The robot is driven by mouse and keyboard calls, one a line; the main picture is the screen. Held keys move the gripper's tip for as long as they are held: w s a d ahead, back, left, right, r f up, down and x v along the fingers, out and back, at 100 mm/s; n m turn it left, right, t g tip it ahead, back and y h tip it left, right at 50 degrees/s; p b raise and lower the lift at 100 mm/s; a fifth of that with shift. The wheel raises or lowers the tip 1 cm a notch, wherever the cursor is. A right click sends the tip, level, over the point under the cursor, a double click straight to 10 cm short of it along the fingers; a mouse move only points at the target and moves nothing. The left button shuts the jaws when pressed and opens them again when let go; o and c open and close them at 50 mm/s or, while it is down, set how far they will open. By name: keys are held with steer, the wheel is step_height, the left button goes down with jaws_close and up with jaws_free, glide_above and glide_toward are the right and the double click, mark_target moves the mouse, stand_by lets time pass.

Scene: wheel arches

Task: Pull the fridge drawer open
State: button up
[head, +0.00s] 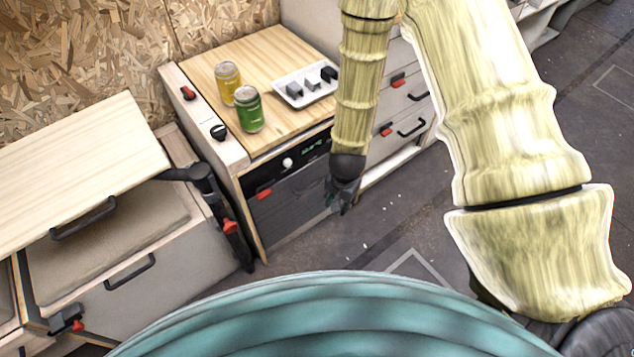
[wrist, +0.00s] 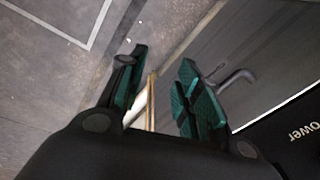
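The fridge drawer (head: 290,205) has a dark grey front low in the wood-topped cabinet, below a black control panel (head: 300,155) with a lit display. It looks shut, though my arm hides its right end. A red latch (head: 264,194) sits at its upper left. My gripper (head: 343,203) points down in front of the drawer's right end. In the wrist view my gripper (wrist: 160,88) is open, with teal pads apart and nothing held between them. A dark hooked handle (wrist: 236,77) on the grey drawer front (wrist: 265,60) lies just right of the right finger; I cannot tell if they touch.
A yellow can (head: 228,82), a green can (head: 249,110) and a white tray (head: 305,86) stand on the cabinet top. A hinged wooden table (head: 75,175) and bench (head: 140,285) are at left. The floor (head: 380,240) before the drawer is mostly clear.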

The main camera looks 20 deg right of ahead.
mark_target(317, 182)
steer(key=w+a+r+m+y, duration=0.15)
steer(key=w+r+m, duration=0.35)
steer(key=w, duration=0.5)
steer(key=shift+n+t+h, duration=0.25)
steer(key=shift+n+t, duration=0.05)
steer(key=shift+n, duration=0.2)
steer(key=f, duration=0.3)
steer(key=w+a+f+b, duration=0.1)
steer(key=f, duration=0.2)
steer(key=f+b, duration=0.1)
steer(key=f, duration=0.2)
steer(key=shift+w+a, duration=0.15)
steer(key=shift+w, duration=0.25)
jaws_close()
